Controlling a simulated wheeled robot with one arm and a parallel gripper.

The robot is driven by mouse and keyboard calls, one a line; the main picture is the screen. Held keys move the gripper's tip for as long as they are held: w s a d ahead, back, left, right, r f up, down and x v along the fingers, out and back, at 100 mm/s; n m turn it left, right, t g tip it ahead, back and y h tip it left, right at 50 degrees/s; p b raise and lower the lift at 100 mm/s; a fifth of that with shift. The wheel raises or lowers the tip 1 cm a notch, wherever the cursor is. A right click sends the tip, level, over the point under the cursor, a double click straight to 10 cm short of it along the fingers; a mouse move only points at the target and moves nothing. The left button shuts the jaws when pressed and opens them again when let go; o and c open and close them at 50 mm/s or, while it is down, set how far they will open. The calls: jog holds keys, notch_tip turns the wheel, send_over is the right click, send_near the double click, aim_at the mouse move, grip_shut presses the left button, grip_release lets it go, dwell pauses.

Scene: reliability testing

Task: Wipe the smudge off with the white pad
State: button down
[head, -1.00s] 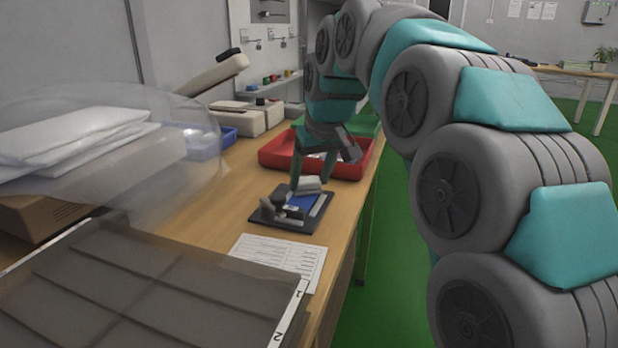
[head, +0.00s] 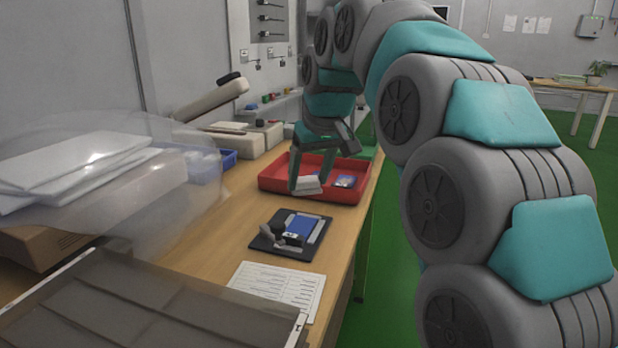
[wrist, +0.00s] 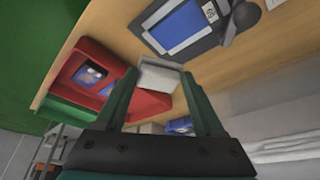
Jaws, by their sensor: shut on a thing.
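My gripper (head: 307,180) is shut on the white pad (head: 308,186), a small pale block. The pad also shows between the fingertips in the wrist view (wrist: 160,74). In the head view it appears at the near edge of the red tray; its exact height is unclear. A black fixture (head: 263,246) holding a blue plate (head: 301,226) lies on the bench nearer to me, apart from the pad. The blue plate also shows at the top of the wrist view (wrist: 181,27). I cannot make out a smudge on the plate at this size.
The red tray (head: 275,184) holds blue-and-white items (head: 345,181). A printed sheet (head: 277,289) lies in front of the fixture. A clear-covered stack of white sheets (head: 80,165) and a blue bin (head: 228,160) stand left. The bench's right edge drops to green floor.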

jog(key=shift+r, duration=0.1)
jog(key=shift+r, duration=1.45)
